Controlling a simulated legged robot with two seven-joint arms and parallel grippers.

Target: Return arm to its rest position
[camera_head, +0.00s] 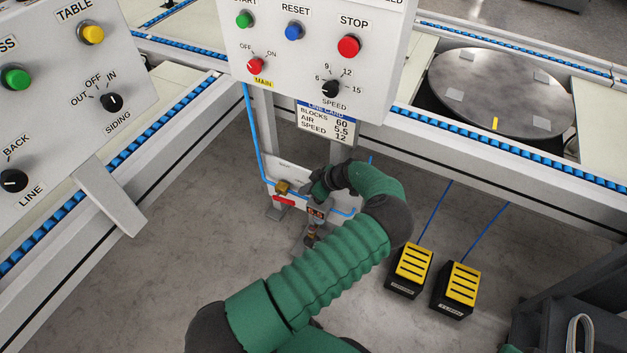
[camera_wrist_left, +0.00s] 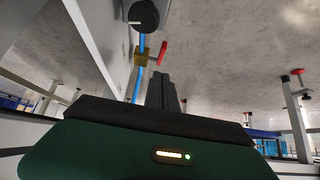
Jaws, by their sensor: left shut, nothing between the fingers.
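My left arm, in a green sleeve, reaches up from the bottom of the head view and bends left at the wrist. A brass valve (camera_head: 283,187) with a red handle (camera_head: 283,201) is left of the gripper. The wrist view shows the brass valve (camera_wrist_left: 142,56) and red handle (camera_wrist_left: 162,52) beyond the fingers, apart from them. My right gripper is out of view.
The control box (camera_head: 300,45) with buttons and knobs hangs above the gripper, with a line card (camera_head: 325,122) below it. Another control panel (camera_head: 60,90) is at left. Two yellow-topped pedals (camera_head: 412,265) (camera_head: 458,285) stand on the floor at right. Conveyors flank the open floor.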

